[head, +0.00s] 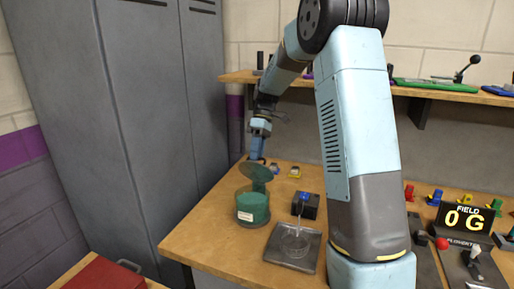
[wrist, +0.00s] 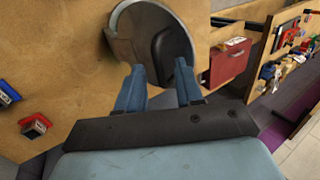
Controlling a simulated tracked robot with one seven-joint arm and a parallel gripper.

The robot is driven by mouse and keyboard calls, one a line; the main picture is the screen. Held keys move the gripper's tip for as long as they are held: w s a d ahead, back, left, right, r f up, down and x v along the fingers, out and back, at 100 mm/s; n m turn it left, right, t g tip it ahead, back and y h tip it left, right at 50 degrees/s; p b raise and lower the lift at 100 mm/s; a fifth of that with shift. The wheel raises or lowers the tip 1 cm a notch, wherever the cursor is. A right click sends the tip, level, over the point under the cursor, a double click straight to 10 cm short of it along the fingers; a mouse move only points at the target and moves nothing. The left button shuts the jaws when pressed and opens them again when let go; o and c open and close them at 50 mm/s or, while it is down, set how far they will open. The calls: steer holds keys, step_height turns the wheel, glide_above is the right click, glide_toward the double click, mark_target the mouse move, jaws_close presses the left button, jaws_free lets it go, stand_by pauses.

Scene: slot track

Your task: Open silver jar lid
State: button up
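A round jar (head: 252,207) with teal sides and a small white label stands on the wooden bench in the head view. Its round lid (head: 256,173) is raised and tilted above the jar's opening. My gripper (head: 257,157) is just above and behind the lid in the head view.
A clear glass dish on a dark square tray (head: 278,258) and a black block with a blue top (head: 305,206) stand right of the jar. Small coloured pieces (head: 294,171) lie behind. Grey lockers (head: 140,120) rise at left. A red box (head: 105,275) is at lower left.

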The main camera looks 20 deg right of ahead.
steer(key=s+r, duration=1.2)
steer(key=s, duration=0.2)
steer(key=shift+d+r, duration=0.25)
